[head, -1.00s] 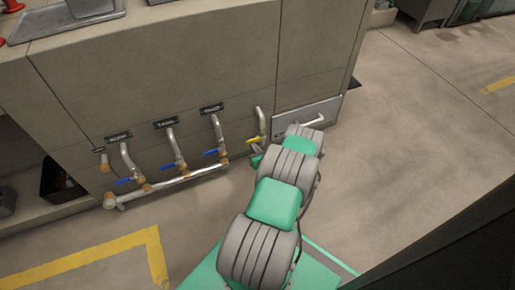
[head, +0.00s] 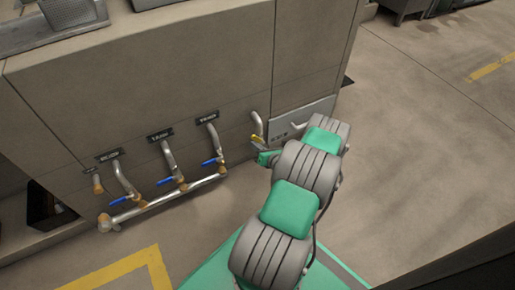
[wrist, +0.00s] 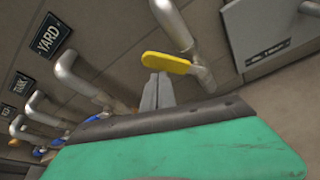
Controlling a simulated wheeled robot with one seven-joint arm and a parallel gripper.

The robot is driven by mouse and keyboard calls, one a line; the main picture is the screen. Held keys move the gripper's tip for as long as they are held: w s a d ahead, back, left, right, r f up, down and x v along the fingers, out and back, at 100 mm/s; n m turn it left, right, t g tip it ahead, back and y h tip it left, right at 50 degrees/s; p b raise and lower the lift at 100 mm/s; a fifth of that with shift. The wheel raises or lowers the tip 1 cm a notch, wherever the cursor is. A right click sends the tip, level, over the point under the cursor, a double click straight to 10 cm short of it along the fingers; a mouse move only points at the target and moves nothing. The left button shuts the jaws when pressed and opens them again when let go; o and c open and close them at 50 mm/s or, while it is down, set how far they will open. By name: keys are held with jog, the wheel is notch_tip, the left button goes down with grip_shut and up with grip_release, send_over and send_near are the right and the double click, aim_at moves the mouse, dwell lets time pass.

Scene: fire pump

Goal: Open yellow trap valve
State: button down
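The yellow trap valve handle (head: 257,140) sits on a short pipe at the right end of the row of pipes on the low cabinet wall. In the wrist view the yellow handle (wrist: 166,63) lies slantwise across the foot of a grey pipe (wrist: 176,25). My gripper (wrist: 157,76) has its two grey fingers side by side with no clear gap. Their tips are right at the handle's lower edge; I cannot tell whether they touch it. In the head view my gripper (head: 262,152) is partly hidden by my arm, just below the handle.
Several pipes with blue handles (head: 212,161) stand left of the yellow valve, joined by a low horizontal pipe (head: 165,200). Signs such as YARD (wrist: 49,36) hang above them. A metal panel with a handle (head: 300,125) is just to the right. Open floor (head: 420,170) lies farther right.

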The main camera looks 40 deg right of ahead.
jog(key=shift+s+d+r, duration=0.1)
jog(key=shift+d+r, duration=0.55)
jog(key=shift+r, duration=0.15)
jog(key=shift+s+d+r+b, duration=0.2)
jog(key=shift+d+r, duration=0.1)
jog(key=shift+d, duration=0.25)
jog(key=shift+s+d+r+b, duration=0.1)
jog(key=shift+d+r+b, duration=0.15)
jog(key=shift+d, duration=0.3)
jog(key=shift+s+d+r, duration=0.1)
jog(key=shift+d+r, duration=0.1)
jog(key=shift+d, duration=0.25)
jog(key=w+a+p, duration=0.1)
jog(key=a+p, duration=0.1)
jog(key=a, duration=0.3)
jog(key=s+p, duration=0.2)
jog(key=s, duration=0.7)
jog(key=shift+s+d+f, duration=0.15)
jog(key=shift+s+f, duration=0.15)
jog(key=shift+s, duration=0.05)
